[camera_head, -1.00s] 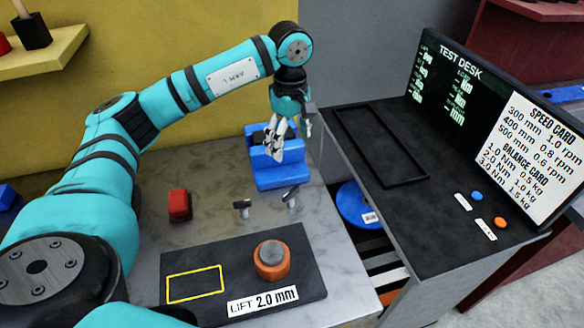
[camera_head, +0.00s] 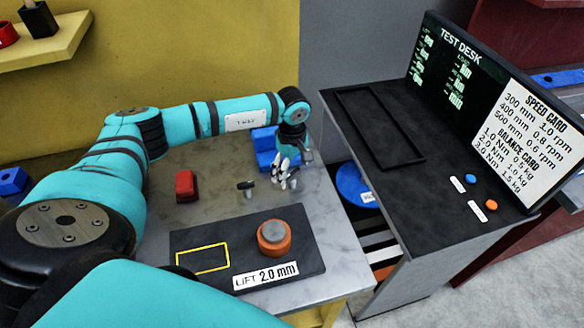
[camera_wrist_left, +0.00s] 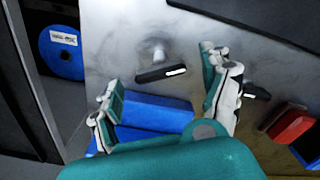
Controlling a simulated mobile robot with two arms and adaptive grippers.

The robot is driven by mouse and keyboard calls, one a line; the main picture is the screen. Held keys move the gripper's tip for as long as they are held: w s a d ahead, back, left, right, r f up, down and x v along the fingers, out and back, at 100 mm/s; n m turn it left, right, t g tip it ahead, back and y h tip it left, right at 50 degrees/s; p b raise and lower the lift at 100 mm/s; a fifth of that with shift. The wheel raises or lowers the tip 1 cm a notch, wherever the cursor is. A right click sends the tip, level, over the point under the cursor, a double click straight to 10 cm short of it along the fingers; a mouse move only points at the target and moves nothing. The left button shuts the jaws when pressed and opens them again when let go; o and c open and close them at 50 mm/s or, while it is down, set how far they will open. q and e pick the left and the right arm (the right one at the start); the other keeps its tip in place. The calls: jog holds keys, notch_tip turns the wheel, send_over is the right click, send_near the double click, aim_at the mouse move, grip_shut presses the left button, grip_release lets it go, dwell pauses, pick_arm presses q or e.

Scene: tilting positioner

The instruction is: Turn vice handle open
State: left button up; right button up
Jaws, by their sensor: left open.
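A blue vice (camera_head: 265,147) stands at the back of the grey bench, partly hidden by my left arm. Two dark T-shaped handles stand in front of it. The left one (camera_head: 246,187) is in plain view; the right one is largely hidden by my left gripper (camera_head: 284,178). In the left wrist view, my gripper (camera_wrist_left: 160,75) is open, its fingers spread to either side of a dark bar handle (camera_wrist_left: 160,73) on a pale post. The other handle (camera_wrist_left: 256,93) lies outside the right finger. I cannot tell whether anything touches. My right gripper is out of view.
A red block (camera_head: 186,186) sits left of the handles. A dark mat with a yellow outline and an orange-and-grey puck (camera_head: 273,237) lies in front. The test desk (camera_head: 410,205) stands to the right, with a blue disc (camera_head: 354,187) below in the gap.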

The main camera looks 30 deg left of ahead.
pick_arm(q)
jog(key=shift+f, duration=0.65)
jog(key=c, duration=1.2)
